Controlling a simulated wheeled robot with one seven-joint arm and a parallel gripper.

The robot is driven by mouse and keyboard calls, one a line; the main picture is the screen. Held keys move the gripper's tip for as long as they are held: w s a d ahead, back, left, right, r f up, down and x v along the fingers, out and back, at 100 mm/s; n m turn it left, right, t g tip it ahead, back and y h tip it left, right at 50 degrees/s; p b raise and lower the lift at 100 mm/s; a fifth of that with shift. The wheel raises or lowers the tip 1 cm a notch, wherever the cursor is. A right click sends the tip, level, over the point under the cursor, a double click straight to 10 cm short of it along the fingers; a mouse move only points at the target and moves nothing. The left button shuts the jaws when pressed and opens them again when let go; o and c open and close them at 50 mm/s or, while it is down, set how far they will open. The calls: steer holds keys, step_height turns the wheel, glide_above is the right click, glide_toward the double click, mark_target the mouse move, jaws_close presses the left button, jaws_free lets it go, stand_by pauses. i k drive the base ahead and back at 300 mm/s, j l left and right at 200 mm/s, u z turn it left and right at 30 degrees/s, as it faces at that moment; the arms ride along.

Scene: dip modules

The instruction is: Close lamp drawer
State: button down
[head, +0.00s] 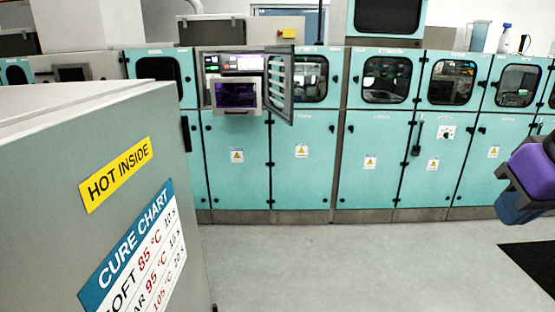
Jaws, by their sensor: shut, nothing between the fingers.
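What looks like the lamp drawer (236,95) is in a teal cabinet in the back row, left of the middle. It is a grey-framed box with a dark purple face. It seems to stick out below a small control panel (233,63), but how far out I cannot tell. The cabinet's windowed door (280,82) stands swung open to the right of the drawer.
A big grey cabinet (130,130) with "HOT INSIDE" and "CURE CHART" labels blocks the near left. Grey floor (370,265) is clear between it and the teal row. A black mat (530,265) lies at the right. Bottles stand on top at the far right.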

mark_target(248, 106)
steer(key=i+l, duration=0.1)
steer(key=i, duration=0.8)
steer(key=i+l, duration=0.15)
steer(key=i, duration=0.7)
steer(key=i+l+u, duration=0.15)
steer(key=i+u, duration=0.25)
steer(key=i+l+u, duration=0.35)
steer(key=i, duration=0.25)
steer(key=i+l+u, duration=0.4)
steer(key=i+l, duration=0.4)
